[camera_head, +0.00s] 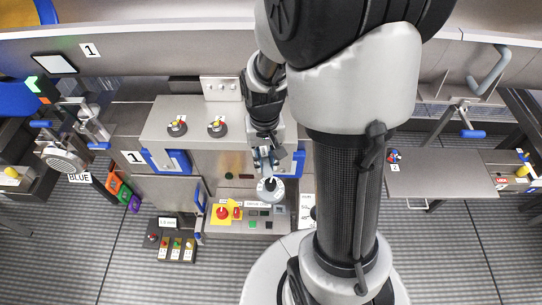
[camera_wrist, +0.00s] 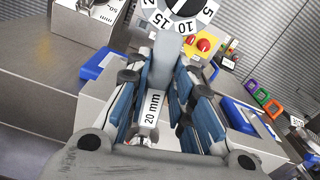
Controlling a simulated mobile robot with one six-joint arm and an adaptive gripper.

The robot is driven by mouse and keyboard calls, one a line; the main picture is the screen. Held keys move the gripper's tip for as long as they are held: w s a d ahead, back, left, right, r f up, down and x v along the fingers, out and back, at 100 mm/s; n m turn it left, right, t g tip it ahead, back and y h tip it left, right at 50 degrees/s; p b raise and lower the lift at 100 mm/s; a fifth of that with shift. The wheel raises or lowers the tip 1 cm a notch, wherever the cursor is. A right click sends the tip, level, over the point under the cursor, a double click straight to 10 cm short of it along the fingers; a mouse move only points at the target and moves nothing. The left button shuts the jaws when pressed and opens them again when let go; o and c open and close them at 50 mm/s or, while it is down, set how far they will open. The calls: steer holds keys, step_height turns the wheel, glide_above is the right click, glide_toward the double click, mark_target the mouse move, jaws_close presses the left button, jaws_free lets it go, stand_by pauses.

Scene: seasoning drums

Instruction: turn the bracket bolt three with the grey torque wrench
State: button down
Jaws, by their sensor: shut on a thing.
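My gripper (camera_wrist: 160,88) is shut on the grey torque wrench (camera_wrist: 163,58); its blue-padded fingers lie on both sides of the grey shaft in the wrist view. A "20 mm" label shows between the fingers. A round white dial with numbers sits at the wrench's far end, cut by the top edge. In the head view my gripper (camera_head: 265,158) hangs in front of the grey cabinet, and the wrench's round dial (camera_head: 270,189) shows just below it, over the control panel. I cannot make out bracket bolt three; the wrench's working end is not clear.
The control panel (camera_head: 252,225) has a red button on yellow (camera_head: 222,213). Two small knobbed fittings (camera_head: 177,127) (camera_head: 217,127) stand on the cabinet top (camera_head: 195,108). A box with several buttons (camera_head: 172,240) is at lower left.

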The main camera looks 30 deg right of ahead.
steer(key=w+a+m, duration=0.1)
steer(key=a+m, duration=0.1)
steer(key=w+a+m, duration=0.1)
steer(key=a, duration=0.1)
steer(key=shift+w+m, duration=0.3)
steer(key=shift+w, duration=0.05)
stand_by(0.4)
steer(key=shift+r+p, duration=0.15)
steer(key=shift+p, duration=0.15)
step_height(320, 180, up, 6)
steer(key=p, duration=0.4)
steer(key=shift+p, duration=0.35)
stand_by(0.7)
